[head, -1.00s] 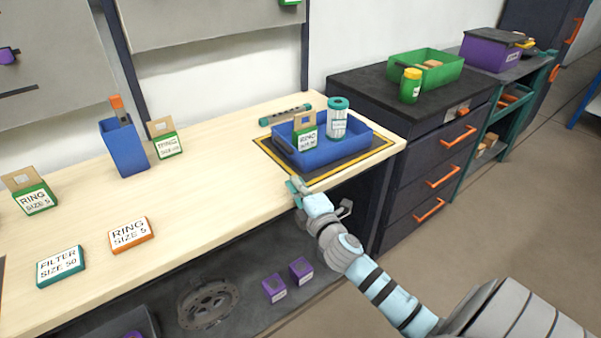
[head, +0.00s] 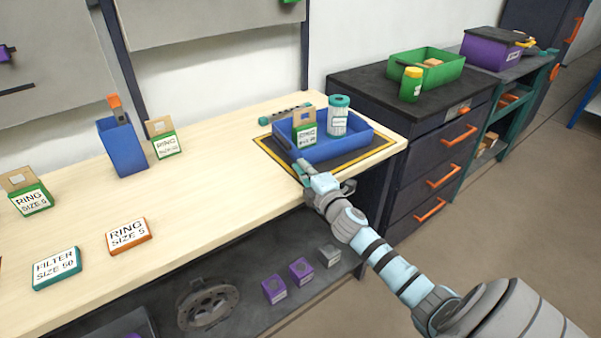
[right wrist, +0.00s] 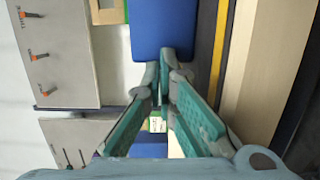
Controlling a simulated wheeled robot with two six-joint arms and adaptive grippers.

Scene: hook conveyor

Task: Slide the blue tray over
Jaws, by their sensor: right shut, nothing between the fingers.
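The blue tray (head: 345,146) sits on a black mat with a yellow border (head: 377,152) at the right end of the bench. It holds a green box with a ring label (head: 305,135) and a white filter cartridge with a teal cap (head: 338,117). My right gripper (head: 297,166) is shut and empty at the tray's near left side. In the right wrist view its fingertips (right wrist: 166,72) meet at the edge of the blue tray (right wrist: 163,28); they look in contact or nearly so. My left gripper is not in view.
A teal tool (head: 284,114) lies behind the tray. A blue bin (head: 121,148) and several labelled boxes stand to the left. Bare bench top (head: 215,165) lies between bin and mat. A dark drawer cabinet (head: 425,150) with a green tray (head: 432,66) stands at the right.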

